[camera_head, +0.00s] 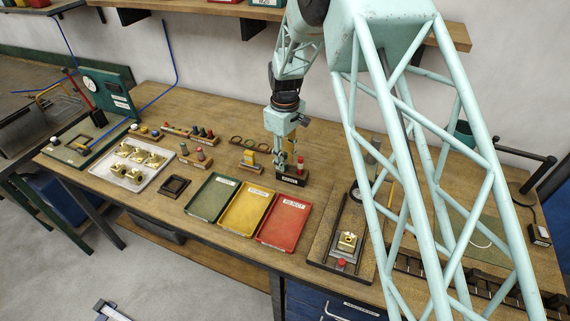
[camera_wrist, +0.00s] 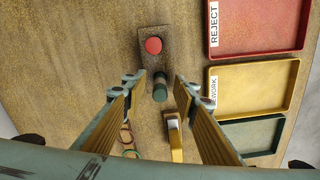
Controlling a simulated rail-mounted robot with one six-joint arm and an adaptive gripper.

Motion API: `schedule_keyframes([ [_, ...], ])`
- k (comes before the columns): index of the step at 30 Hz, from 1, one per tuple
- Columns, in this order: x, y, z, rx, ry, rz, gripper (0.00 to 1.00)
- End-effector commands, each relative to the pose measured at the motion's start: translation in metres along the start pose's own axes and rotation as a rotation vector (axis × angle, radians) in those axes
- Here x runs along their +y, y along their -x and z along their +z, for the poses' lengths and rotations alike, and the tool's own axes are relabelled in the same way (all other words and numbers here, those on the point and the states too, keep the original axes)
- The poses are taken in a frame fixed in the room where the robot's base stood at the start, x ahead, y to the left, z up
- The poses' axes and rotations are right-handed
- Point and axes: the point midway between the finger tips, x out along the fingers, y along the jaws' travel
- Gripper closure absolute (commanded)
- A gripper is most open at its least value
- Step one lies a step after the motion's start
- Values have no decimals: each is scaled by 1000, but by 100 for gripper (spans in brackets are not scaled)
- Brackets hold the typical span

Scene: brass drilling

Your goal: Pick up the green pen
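The green pen (camera_wrist: 160,87) stands in a dark wooden holder (camera_wrist: 153,118), seen almost end-on from above in the wrist view. My gripper (camera_wrist: 160,78) is open, with one finger on each side of the green pen; no contact shows. A red pen (camera_wrist: 153,46) stands in the same holder, just beyond the fingertips. In the head view my gripper (camera_head: 284,168) points down at the holder (camera_head: 291,180), with the red pen (camera_head: 300,163) at its right. I cannot clearly pick out the green pen there.
A green tray (camera_head: 211,196), a yellow tray (camera_head: 243,208) and a red tray (camera_head: 283,220) lie in front of the holder. A drilling fixture (camera_head: 346,244) stands at the right.

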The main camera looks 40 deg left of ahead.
Motion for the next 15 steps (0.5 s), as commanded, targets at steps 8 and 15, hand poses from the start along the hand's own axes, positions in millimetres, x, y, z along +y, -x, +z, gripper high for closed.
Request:
schedule_keyframes([
  [8,0,0,0,0,0,0,80],
  [15,0,0,0,0,0,0,97],
])
